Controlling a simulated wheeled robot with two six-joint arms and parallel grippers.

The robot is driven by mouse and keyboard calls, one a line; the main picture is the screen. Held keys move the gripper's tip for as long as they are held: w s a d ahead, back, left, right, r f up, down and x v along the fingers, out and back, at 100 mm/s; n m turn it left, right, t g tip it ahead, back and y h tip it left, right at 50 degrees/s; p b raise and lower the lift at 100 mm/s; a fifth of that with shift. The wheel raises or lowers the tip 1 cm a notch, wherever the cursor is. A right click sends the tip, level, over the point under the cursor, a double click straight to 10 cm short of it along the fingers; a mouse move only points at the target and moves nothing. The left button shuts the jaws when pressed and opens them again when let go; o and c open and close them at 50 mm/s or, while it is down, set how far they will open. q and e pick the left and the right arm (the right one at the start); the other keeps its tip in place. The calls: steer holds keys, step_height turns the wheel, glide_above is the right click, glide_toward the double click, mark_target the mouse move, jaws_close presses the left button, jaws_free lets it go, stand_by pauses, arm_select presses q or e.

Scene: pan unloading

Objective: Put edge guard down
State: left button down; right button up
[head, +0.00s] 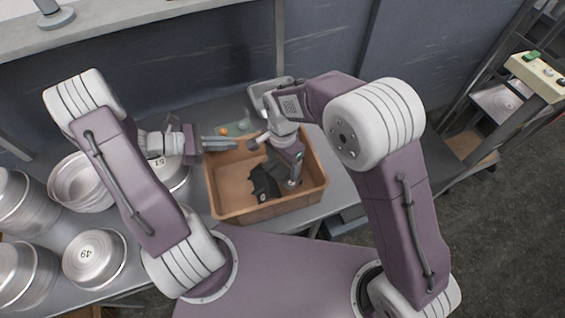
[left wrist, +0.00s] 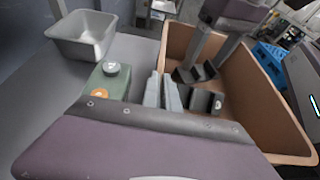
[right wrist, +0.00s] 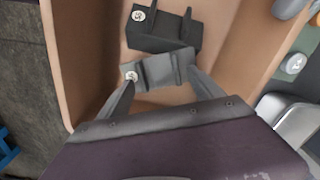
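My right gripper also shows in the head view (head: 294,180), low in the bin's right part. A black edge guard (right wrist: 163,32) with two upright prongs lies in the bin just beyond the grey one; it also shows in the head view (head: 264,184). My left gripper (head: 234,143) is at the bin's left back edge, its fingers close together and empty; they also show in the left wrist view (left wrist: 164,88).
The brown bin (head: 240,214) stands on the grey table. Behind it are a grey tray (head: 262,90) and a green block (left wrist: 108,84) with a knob and an orange part. Stacked metal pans (head: 92,258) fill the left side.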

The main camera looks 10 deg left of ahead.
mark_target(283, 171)
steer(key=shift+r, duration=0.15)
step_height(283, 171, up, 12)
stand_by(0.4)
steer(key=d+f+n, duration=0.3)
steer(key=d+f, duration=0.1)
steer(key=d, duration=0.9)
arm_select(q)
steer(key=shift+d, duration=0.1)
arm_select(e)
steer(key=s+d+f+n+t, duration=0.1)
steer(key=s+d+f+n, duration=0.3)
steer(key=s+d, duration=0.4)
steer(key=d+f, duration=0.1)
steer(key=d, duration=0.3)
steer(key=shift+s+d, duration=0.15)
steer(key=shift+s, duration=0.05)
steer(key=shift+f, duration=0.1)
